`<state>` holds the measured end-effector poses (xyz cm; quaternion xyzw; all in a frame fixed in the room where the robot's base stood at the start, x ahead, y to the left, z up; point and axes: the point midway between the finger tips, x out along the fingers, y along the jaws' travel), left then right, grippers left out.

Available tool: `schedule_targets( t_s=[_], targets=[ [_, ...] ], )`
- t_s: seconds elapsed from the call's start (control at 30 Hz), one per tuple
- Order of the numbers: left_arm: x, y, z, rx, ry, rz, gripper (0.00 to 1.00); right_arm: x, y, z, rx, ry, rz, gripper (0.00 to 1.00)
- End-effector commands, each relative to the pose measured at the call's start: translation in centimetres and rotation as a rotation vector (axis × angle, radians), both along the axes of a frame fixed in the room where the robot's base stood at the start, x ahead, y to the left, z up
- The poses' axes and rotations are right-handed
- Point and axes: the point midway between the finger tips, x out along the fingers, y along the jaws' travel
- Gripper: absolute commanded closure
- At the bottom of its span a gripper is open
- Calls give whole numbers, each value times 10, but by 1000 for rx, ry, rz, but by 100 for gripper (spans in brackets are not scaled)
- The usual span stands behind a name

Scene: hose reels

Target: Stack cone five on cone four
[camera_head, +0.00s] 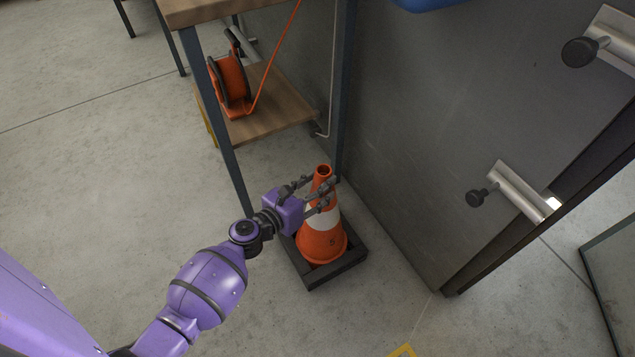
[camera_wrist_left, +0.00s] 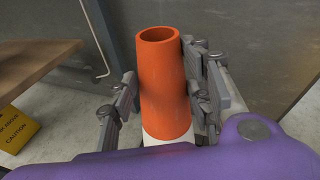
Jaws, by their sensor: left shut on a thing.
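An orange cone with a white band (camera_head: 325,243) stands upright at the foot of the dark wall, with a dark square tray or frame (camera_head: 349,268) around its bottom. A small dark mark on its lower front looks like a 5. My left gripper (camera_head: 328,193) is shut on the cone's upper part, fingers on both sides. In the left wrist view the cone's open orange top (camera_wrist_left: 163,80) rises between the fingers (camera_wrist_left: 164,98). I cannot tell whether another cone is underneath. No separate second cone shows. My right gripper is out of view.
A wooden-topped bench with a lower shelf (camera_head: 270,112) stands behind and left, holding an orange hose reel (camera_head: 234,82). Its metal leg is close to the cone. Wall brackets with black knobs (camera_head: 477,198) stick out at right. Open concrete floor lies at left.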

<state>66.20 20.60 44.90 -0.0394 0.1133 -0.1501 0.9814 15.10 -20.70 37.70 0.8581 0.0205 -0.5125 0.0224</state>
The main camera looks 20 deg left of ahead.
Motion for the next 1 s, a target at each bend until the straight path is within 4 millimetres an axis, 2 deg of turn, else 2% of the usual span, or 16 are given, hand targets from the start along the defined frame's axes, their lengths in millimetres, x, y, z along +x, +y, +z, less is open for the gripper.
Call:
schedule_targets(
  t_s=[0.47,0.5,0.6,0.67,1.0],
  targets=[
    [3,2,-2,8,-7,4,100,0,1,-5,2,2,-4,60],
    [2,2,-3,8,-7,4,52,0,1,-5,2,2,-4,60],
    [2,2,-3,7,-5,4,39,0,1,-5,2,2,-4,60],
    [2,2,-4,7,-5,3,33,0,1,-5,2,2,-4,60],
    [-3,2,-7,6,3,3,33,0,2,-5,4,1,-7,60]
  ],
)
